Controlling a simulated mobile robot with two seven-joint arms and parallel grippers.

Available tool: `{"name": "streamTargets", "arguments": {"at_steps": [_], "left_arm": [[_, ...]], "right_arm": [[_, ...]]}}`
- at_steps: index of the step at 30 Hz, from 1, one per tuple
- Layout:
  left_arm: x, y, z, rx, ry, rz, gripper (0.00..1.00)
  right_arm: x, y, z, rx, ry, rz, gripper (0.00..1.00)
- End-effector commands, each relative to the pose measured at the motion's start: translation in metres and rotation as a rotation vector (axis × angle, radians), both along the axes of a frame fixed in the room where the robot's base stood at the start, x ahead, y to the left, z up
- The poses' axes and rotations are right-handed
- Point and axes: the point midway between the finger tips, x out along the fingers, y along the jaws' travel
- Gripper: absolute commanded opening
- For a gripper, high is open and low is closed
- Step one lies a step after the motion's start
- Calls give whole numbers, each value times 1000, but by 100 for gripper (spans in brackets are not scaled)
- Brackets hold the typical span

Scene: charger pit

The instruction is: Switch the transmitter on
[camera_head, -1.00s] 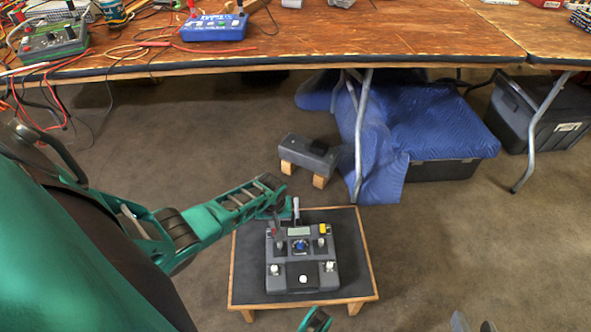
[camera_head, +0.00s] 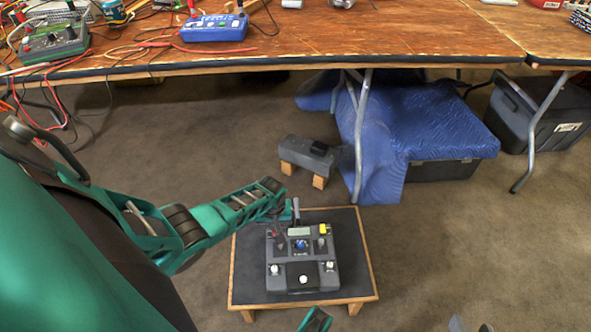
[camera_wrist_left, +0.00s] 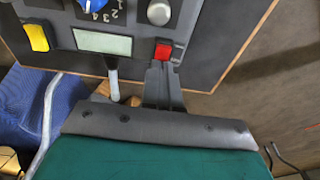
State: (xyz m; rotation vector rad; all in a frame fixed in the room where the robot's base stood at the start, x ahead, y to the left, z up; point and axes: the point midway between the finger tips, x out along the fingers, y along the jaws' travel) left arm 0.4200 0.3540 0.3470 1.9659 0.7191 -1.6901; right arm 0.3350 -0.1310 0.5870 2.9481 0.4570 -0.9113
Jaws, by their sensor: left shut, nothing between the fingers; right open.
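The transmitter (camera_head: 302,284) is a dark grey box with knobs, a small display, a stub antenna and a yellow switch (camera_head: 323,229). It lies on a low black-topped stand. A red rocker switch (camera_wrist_left: 165,50) sits beside the display in the left wrist view. My left gripper (camera_wrist_left: 163,68) is shut and empty, its fingertips right at the red switch; contact cannot be told. In the head view the left gripper (camera_head: 278,224) reaches the transmitter's far left corner. My right gripper (camera_head: 472,325) is open and empty at the bottom edge, away from the stand.
The wood-edged stand (camera_head: 355,285) has bare top around the transmitter. A grey box on wooden blocks (camera_head: 309,154) stands behind it. A workbench (camera_head: 330,35) with cables and devices crosses the back, with a metal leg (camera_head: 362,140) and a blue cover (camera_head: 440,125) beneath.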

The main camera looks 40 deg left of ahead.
Motion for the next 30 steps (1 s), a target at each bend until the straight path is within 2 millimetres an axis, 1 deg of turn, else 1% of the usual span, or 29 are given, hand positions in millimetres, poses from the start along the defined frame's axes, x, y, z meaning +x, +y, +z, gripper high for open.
{"name": "streamTargets", "arguments": {"at_steps": [2,10,17,24,30], "left_arm": [[0,0,2,0,-1,0,0],[0,-1,25,-1,-1,0,0],[0,-1,43,-1,-1,0,0],[0,-1,63,0,-1,-1,0],[0,-1,71,0,-1,-1,0]], "right_arm": [[0,0,2,0,-1,0,43],[3,-4,24,-3,-22,-12,43],[2,-12,28,-19,-17,-24,43],[-4,-16,37,-30,-12,-25,43],[-5,-19,40,-37,-11,-26,43]]}}
